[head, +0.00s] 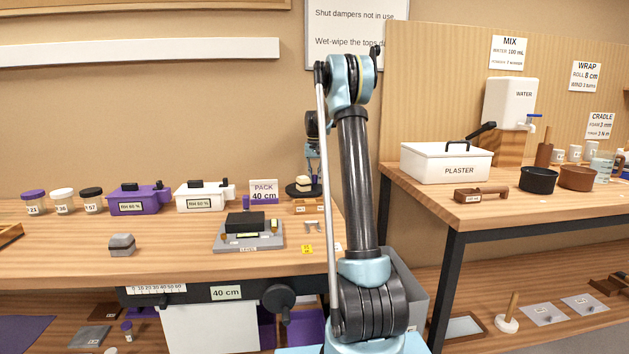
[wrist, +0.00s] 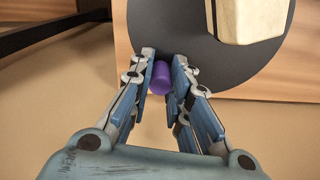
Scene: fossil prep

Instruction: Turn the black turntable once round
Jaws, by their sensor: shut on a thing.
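The black turntable (wrist: 195,52) is a flat round disc, and a cream block (wrist: 250,18) rests on it in the wrist view. A purple knob (wrist: 161,78) is at the disc's near edge. My gripper (wrist: 163,62) is shut on the purple knob, with one finger on each side of it. In the head view the turntable (head: 292,189) stands at the right back of the left bench, with the cream block (head: 303,183) on top. My arm hides its right part, and my gripper (head: 313,172) is partly hidden there.
A "PACK 40 cm" sign (head: 264,190) stands just left of the turntable. A grey levelling plate with a black block (head: 246,224) lies in front. Purple (head: 138,199) and white (head: 204,196) boxes stand further left. The right bench (head: 470,218) holds a plaster box (head: 445,163).

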